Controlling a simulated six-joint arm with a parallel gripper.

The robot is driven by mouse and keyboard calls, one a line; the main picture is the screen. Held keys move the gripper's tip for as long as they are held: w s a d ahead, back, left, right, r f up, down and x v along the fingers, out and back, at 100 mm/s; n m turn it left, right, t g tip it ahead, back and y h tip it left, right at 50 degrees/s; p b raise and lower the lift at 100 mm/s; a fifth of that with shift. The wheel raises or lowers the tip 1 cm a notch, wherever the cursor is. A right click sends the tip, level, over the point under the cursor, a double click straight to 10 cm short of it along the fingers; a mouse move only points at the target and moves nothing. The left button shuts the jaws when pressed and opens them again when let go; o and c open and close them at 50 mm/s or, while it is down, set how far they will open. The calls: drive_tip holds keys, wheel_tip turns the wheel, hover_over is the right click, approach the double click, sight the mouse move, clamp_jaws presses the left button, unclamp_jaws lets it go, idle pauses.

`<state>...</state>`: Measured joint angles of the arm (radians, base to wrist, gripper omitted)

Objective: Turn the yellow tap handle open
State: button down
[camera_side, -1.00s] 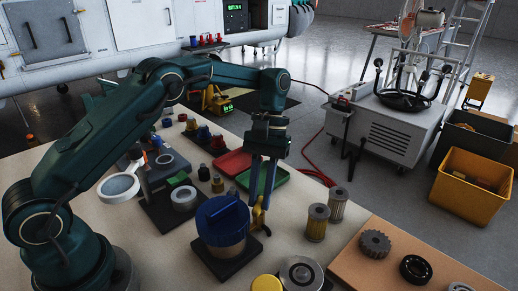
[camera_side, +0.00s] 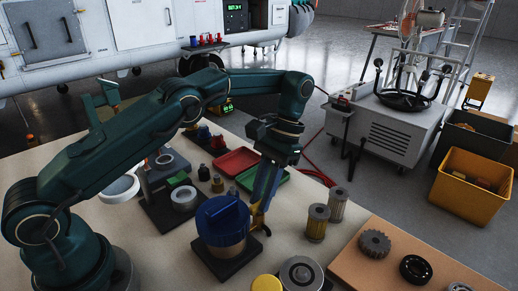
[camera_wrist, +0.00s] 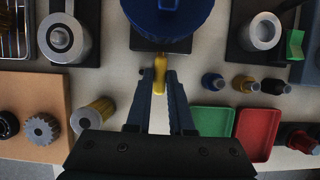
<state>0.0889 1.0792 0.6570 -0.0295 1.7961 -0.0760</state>
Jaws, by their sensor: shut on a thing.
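The yellow tap handle (camera_wrist: 160,68) shows in the wrist view at the near side of the blue-lidded container (camera_wrist: 165,18), with my two dark fingers on either side of it. My gripper (camera_wrist: 159,76) is shut on the handle. In the side view the container (camera_side: 221,221) has a blue lid and a tan body and stands on a dark square base. The handle (camera_side: 257,222) is on its right, partly hidden by my gripper (camera_side: 260,205). My fingers slant down to the left there.
Two filter cartridges (camera_side: 317,222) stand right of my gripper. Green (camera_side: 270,177) and red (camera_side: 237,161) trays lie behind it. A silver-topped can (camera_side: 300,273) and a yellow cap (camera_side: 267,284) are in front. Bare table lies between the handle and the cartridges.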

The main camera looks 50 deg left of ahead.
drive_tip(key=shift+r, duration=0.1)
drive_tip(key=c, duration=0.8)
unclamp_jaws()
